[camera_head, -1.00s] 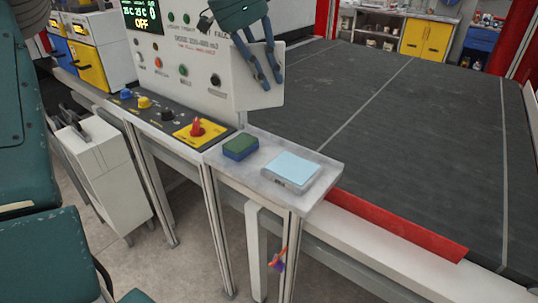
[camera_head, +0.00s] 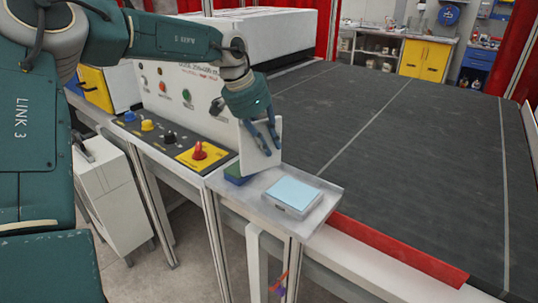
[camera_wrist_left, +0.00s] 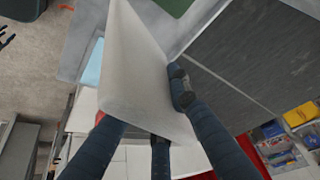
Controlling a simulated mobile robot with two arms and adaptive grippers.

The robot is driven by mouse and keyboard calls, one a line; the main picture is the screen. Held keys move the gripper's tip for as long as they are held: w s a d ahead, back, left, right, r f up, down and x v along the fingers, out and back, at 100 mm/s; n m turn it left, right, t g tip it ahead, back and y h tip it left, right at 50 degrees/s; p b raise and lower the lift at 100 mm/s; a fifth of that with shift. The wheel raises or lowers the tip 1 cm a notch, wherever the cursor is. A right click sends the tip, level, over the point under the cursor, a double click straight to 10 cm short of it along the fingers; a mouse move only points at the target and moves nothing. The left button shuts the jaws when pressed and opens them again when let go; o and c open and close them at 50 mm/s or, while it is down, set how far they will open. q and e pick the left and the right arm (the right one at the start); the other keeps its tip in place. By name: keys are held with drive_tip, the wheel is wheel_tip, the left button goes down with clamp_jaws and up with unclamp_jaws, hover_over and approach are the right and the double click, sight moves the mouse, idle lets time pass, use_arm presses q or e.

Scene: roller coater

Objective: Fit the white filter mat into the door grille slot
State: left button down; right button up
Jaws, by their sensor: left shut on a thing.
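The white filter mat (camera_head: 259,158) is a thin flat panel. My left gripper (camera_head: 262,138) is shut on its upper part and holds it nearly upright, slightly tilted, over the back of the small metal shelf (camera_head: 318,214). I cannot tell whether its lower edge touches the shelf. In the left wrist view the mat (camera_wrist_left: 140,75) lies between the dark fingers of my gripper (camera_wrist_left: 150,110) and fills the middle. I cannot make out the door grille slot in either view. My right gripper is not in view.
A light blue pad (camera_head: 292,194) lies on the shelf. A green and blue block (camera_head: 236,175) is partly behind the mat. The control panel with a red knob (camera_head: 199,151) stands to the left. A wide dark conveyor belt (camera_head: 390,150) lies to the right, with a red strip (camera_head: 400,250) along its edge.

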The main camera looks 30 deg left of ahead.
use_arm(q)
drive_tip(key=shift+f+p, duration=0.5)
drive_tip(key=shift+f, duration=1.8)
drive_tip(key=shift+f, duration=0.1)
drive_tip(key=c, duration=1.6)
unclamp_jaws()
drive_tip(key=shift+c, duration=0.2)
